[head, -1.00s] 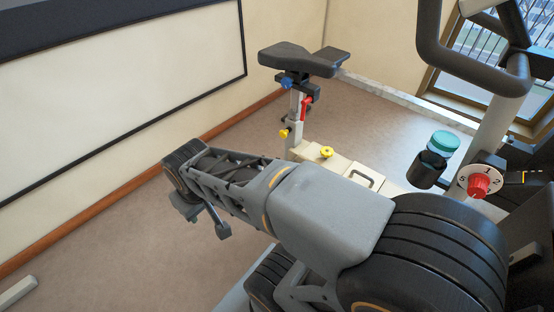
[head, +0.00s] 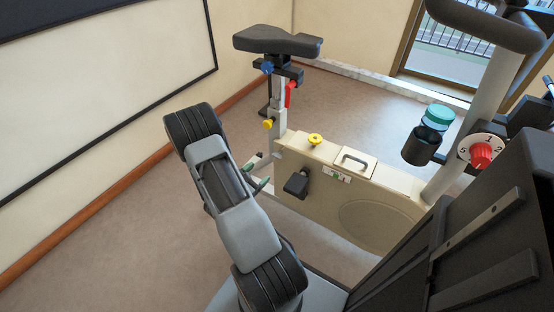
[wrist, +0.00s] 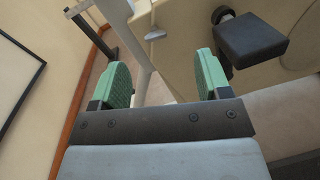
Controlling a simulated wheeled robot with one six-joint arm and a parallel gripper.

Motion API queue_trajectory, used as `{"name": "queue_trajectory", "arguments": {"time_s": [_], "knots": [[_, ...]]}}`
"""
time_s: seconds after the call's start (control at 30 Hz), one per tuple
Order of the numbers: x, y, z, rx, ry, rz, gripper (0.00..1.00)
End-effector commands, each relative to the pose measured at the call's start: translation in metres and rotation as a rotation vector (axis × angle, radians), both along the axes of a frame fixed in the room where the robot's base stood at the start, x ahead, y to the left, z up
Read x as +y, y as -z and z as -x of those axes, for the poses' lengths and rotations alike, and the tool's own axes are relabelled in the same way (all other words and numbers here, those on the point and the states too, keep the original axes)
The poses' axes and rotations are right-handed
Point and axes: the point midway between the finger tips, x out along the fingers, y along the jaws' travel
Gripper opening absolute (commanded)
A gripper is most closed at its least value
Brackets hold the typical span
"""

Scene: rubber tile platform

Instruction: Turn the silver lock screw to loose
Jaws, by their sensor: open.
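A small silver screw head (wrist: 154,34), which looks like the silver lock screw, shows in the wrist view on the cream bike body, beside a pale post. In the head view I cannot make it out clearly. My gripper (wrist: 164,74) is open and empty, with its two green finger pads wide apart. The silver piece shows beyond the pads, between them in the picture and apart from them. In the head view my arm hides most of the gripper; a green pad (head: 262,185) shows beside the bike's rear lower end.
The exercise bike body (head: 330,190) has a black pedal (head: 296,184) close to my gripper, also in the wrist view (wrist: 252,40). A yellow knob (head: 267,124), red lever (head: 289,93) and blue knob (head: 267,68) sit below the saddle (head: 277,41). Floor at left is free.

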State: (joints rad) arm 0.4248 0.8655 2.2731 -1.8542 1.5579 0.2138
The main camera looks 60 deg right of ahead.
Motion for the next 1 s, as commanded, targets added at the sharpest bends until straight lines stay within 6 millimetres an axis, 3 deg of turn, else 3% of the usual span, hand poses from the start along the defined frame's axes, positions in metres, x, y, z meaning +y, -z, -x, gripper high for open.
{"name": "queue_trajectory", "arguments": {"time_s": [0.1, 0.23, 0.37, 0.8, 1.0], "knots": [[-0.004, 0.024, -0.002, 0.049, -0.075, 0.005, 0.70], [-0.009, 0.036, -0.004, 0.070, -0.121, 0.007, 0.70], [-0.023, 0.039, -0.004, 0.074, -0.131, 0.008, 0.70], [-0.105, 0.039, -0.003, 0.073, -0.130, 0.008, 0.70], [-0.129, 0.039, -0.003, 0.074, -0.132, 0.007, 0.70]]}}
